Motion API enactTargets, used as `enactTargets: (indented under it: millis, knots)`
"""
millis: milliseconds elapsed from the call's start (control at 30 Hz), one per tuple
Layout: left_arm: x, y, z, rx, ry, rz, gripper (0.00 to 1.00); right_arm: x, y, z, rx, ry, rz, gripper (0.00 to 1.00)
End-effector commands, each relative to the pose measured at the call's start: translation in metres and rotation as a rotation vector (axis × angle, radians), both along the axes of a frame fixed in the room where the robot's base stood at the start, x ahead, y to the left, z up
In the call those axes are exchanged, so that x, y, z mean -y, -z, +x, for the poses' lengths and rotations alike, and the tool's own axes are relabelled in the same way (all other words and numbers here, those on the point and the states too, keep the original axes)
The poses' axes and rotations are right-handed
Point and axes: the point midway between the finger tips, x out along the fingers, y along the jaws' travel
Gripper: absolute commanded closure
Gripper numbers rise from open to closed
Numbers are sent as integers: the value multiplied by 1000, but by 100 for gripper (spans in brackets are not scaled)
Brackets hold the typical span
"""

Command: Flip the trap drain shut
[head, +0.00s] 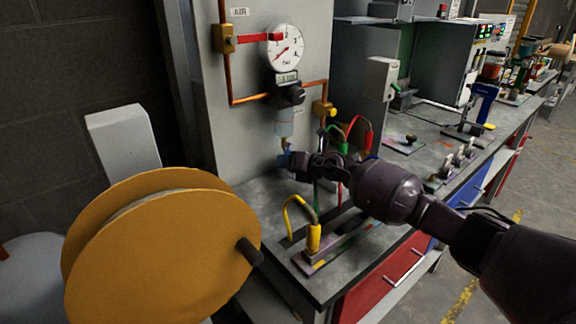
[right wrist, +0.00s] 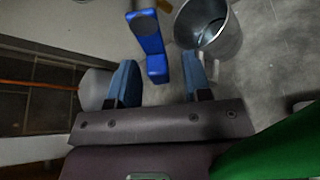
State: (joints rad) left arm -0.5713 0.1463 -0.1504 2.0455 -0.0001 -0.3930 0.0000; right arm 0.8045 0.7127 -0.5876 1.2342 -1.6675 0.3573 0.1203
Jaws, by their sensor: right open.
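The trap's pale bowl (head: 284,122) hangs under the gauge and regulator on the grey panel in the head view. The drain at its bottom is small there and partly hidden by my right gripper (head: 286,162). In the right wrist view, a blue lever (right wrist: 150,45), which looks like the drain handle, lies just ahead of my fingertips. My right gripper (right wrist: 160,78) is open, with its blue fingers either side of the lever's line. I see no clear contact with the lever. My left gripper is not in view.
A metal cup (right wrist: 208,28) stands beside the blue lever in the wrist view. Coloured hoses, including a yellow one (head: 313,237), rise from the bench (head: 260,200) near my right arm. A large orange reel (head: 160,250) fills the left foreground.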

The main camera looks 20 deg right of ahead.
Motion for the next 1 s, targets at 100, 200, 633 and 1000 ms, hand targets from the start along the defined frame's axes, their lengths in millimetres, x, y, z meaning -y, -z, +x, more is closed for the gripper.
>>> enactTargets:
  millis: [100, 200, 633, 1000]
  knots:
    - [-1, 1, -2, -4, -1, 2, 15, 0, -1, 0, 1, 0, -1, 55]
    - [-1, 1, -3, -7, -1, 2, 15, 0, -1, 0, 1, 0, 1, 57]
    - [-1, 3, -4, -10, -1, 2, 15, 0, -1, 0, 0, 0, 3, 100]
    - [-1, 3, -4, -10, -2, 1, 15, -4, -5, -1, -44, 2, 128, 100]
